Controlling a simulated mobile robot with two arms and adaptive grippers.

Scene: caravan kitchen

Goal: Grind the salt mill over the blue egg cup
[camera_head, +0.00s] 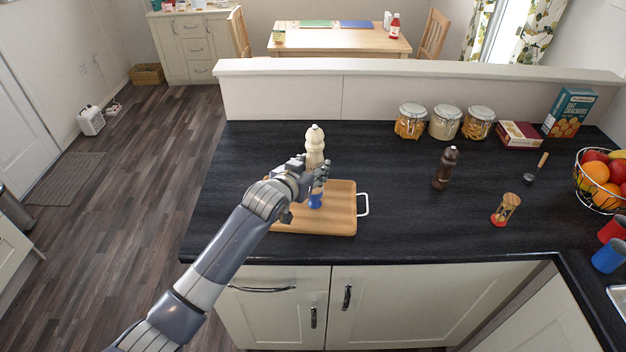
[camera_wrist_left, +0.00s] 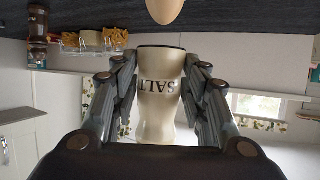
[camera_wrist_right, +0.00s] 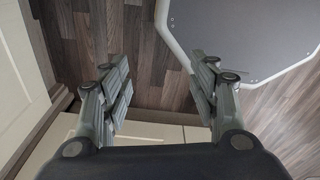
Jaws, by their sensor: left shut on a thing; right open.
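The salt mill (camera_head: 315,145), cream-coloured and marked SALT, is upright in my left gripper (camera_head: 308,180). In the left wrist view, which is upside down, the fingers (camera_wrist_left: 160,95) close on both sides of the salt mill (camera_wrist_left: 160,90). The blue egg cup (camera_head: 315,201) stands below it on a wooden board (camera_head: 342,215), partly hidden by my fingers. An egg (camera_wrist_left: 166,9) shows just beyond the mill's base, apart from it; the cup is not visible in that view. My right gripper (camera_wrist_right: 160,85) is open and empty, away from the counter top.
A dark pepper mill (camera_head: 444,168) and an hourglass (camera_head: 505,209) stand right of the board. The dark counter (camera_head: 245,160) is clear left of and behind the board.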

